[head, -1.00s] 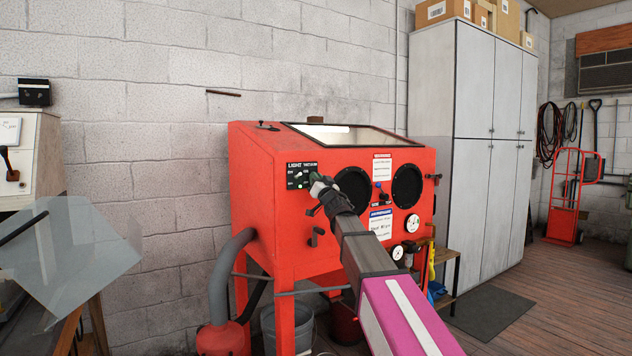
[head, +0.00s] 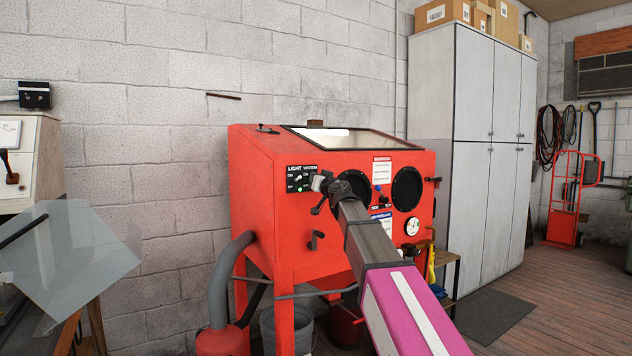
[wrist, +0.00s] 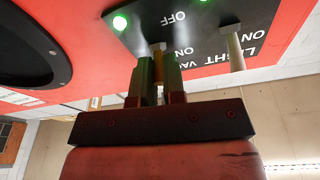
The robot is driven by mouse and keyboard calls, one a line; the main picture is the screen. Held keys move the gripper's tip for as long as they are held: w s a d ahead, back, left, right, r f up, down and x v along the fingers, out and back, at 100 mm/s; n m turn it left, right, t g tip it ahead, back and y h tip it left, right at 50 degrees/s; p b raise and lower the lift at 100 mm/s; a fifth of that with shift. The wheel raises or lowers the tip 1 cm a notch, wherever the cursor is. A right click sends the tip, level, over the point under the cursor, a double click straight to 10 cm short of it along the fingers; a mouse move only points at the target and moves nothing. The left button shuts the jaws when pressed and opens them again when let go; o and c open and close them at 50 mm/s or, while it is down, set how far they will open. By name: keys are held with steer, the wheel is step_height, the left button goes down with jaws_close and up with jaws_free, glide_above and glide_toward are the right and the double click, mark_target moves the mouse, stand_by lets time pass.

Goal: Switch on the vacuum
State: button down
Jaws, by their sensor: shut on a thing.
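The switch panel (head: 296,180) is a dark plate on the red cabinet's front, lettered LIGHT and VACUUM. My gripper (head: 316,182) reaches its right side. In the wrist view the panel (wrist: 205,32) appears upside down, and my gripper (wrist: 157,64) is shut on the vacuum switch (wrist: 158,48). The fingers hide most of that lever, so I cannot tell its exact tilt. The light switch (wrist: 235,50) stands free beside it. A green lamp (wrist: 120,22) glows on the vacuum side, and another green lamp (wrist: 203,1) shows at the top edge.
The red cabinet (head: 262,225) has two round black glove ports, the right one (head: 407,191) uncovered. A grey hose (head: 219,280) runs down its left side. A clear sheet (head: 70,250) stands at the left. Grey lockers (head: 470,95) stand at the right.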

steer(key=shift+w+r+g+h, duration=0.1)
steer(key=shift+r+g+h, duration=0.25)
steer(key=shift+g, duration=0.3)
steer(key=shift+w+r+g+h, duration=0.1)
steer(key=shift+g+h, duration=0.35)
steer(key=shift+g, duration=0.2)
steer(key=c, duration=1.2)
jaws_free()
steer(key=shift+a, duration=0.1)
steer(key=shift+s, duration=0.15)
steer(key=f+v, duration=0.1)
steer(key=v, duration=0.9)
steer(key=shift+s+d+r, duration=0.25)
steer(key=shift+d+r, duration=0.05)
steer(key=shift+r, duration=0.15)
